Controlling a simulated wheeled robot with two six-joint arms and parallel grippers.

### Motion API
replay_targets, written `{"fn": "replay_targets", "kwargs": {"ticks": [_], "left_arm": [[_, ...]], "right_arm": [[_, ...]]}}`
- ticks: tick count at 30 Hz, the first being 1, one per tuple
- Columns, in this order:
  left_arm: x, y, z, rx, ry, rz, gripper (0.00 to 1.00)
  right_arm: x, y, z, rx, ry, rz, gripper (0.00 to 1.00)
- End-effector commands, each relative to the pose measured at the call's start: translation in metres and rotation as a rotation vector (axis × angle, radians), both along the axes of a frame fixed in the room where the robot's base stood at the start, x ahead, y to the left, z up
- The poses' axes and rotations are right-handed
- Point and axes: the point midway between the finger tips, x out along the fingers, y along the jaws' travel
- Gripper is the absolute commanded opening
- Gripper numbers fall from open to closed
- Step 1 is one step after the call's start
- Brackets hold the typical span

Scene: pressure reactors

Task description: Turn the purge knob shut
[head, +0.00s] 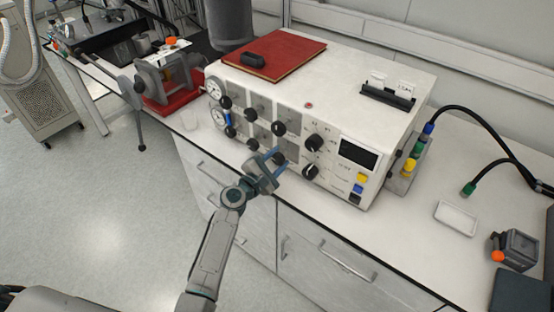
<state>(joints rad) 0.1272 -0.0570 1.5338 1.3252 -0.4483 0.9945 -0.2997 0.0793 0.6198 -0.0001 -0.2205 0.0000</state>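The white control box (340,95) stands on the bench, its front panel bearing two rows of black knobs and two round gauges (215,88). The knob labels are too small to read, so I cannot tell by label which is the purge knob. My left gripper (277,162) is in front of the lower row, its parted fingers at a black knob (280,158) that they partly hide. I cannot tell whether they touch it. A larger black knob (310,171) is to the right of the gripper. My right gripper is not in view.
A red book (274,54) with a small black object lies on the box. A red-based device (172,85) stands to its left. Hoses with coloured connectors, a white tray (456,217) and a small grey device (516,249) are on the right. Drawers (325,262) are below the bench.

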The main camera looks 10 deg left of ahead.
Motion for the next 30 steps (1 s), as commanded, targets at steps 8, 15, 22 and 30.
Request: {"fn": "replay_targets", "kwargs": {"ticks": [8,15,22,30], "left_arm": [[0.000,0.000,0.000,0.004,-0.002,0.000,0.17],[0.000,0.000,-0.003,0.062,-0.030,0.000,0.17],[0.000,0.000,-0.004,0.205,-0.098,0.000,0.17],[0.000,0.001,-0.004,0.434,-0.206,0.001,0.17]], "right_arm": [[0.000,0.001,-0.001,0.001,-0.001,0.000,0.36],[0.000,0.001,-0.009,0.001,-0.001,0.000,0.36],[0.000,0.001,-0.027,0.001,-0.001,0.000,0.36],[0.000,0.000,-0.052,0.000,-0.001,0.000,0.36]]}}
